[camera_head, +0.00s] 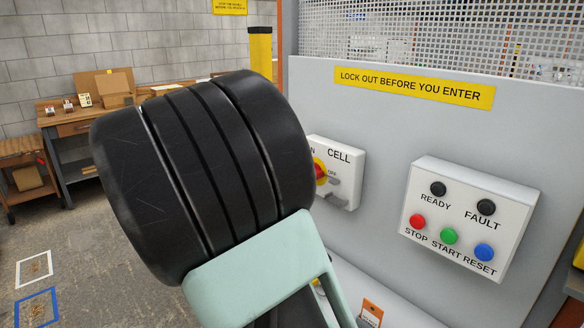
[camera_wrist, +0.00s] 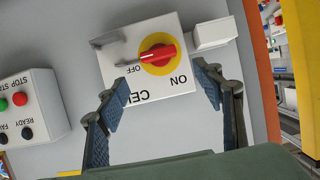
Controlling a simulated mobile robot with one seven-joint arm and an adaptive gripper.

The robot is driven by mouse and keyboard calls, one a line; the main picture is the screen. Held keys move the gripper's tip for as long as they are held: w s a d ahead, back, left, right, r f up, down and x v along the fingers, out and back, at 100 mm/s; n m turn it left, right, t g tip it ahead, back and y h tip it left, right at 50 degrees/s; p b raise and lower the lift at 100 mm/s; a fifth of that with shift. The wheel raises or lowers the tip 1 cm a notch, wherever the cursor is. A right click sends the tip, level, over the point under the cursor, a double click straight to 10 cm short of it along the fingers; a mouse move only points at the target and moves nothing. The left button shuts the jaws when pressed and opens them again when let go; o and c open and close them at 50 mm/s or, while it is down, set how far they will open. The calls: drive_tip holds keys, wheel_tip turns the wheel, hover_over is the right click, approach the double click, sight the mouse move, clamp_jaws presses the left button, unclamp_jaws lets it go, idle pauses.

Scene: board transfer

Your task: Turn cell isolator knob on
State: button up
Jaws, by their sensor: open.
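The cell isolator is a white box (camera_head: 345,190) on the grey panel, with a red knob (camera_head: 320,172) on a yellow disc. In the head view my dark arm hides its left part. In the wrist view the red knob (camera_wrist: 158,54) shows whole, with the box appearing upside down. The knob's handle lies nearly level there, slightly tilted; OFF is printed at lower left of it and ON at lower right. A grey hasp (camera_wrist: 118,48) sits left of the knob. My gripper (camera_wrist: 160,88) is open and empty, its fingers pointing at the box, apart from the knob.
A white button box (camera_head: 462,220) with coloured buttons and dark lamps is right of the isolator. A yellow lockout sign (camera_head: 415,88) and mesh fence (camera_head: 440,35) are above. A white block (camera_wrist: 213,32) adjoins the isolator. A workbench (camera_head: 75,125) stands far left; floor there is partly clear.

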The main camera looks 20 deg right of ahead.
drive_tip(key=x, duration=0.8)
drive_tip(key=shift+p, duration=0.45)
drive_tip(key=shift+d+f, duration=0.1)
drive_tip(key=c, duration=1.2)
drive_tip(key=shift+o, duration=0.2)
